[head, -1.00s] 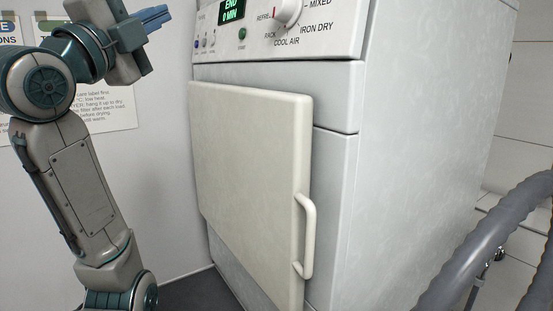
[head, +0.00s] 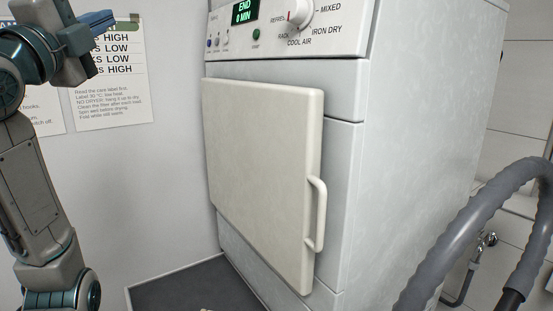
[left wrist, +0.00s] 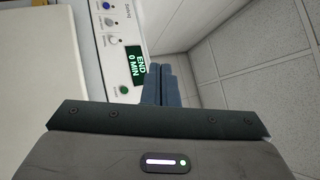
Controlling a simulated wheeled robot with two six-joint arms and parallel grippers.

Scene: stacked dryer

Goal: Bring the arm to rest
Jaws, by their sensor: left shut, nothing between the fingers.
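My left gripper (head: 100,20) is at the upper left of the head view, in front of the wall and left of the dryer. Its blue fingers (left wrist: 161,84) are together and empty in the left wrist view. The gripper is apart from the dryer (head: 425,120). The dryer's cream door (head: 262,170) lies against its front, with a handle (head: 317,214) on the right side. I cannot tell whether the door is fully latched. The display (head: 243,11) reads END, 0 MIN. My right gripper is not in view.
A grey hose (head: 450,240) curves at the lower right, near a wall tap (head: 488,240). Notices (head: 112,90) hang on the wall behind my left arm. A dark floor area (head: 180,288) lies below the dryer at the left. The space between my arm and the door is clear.

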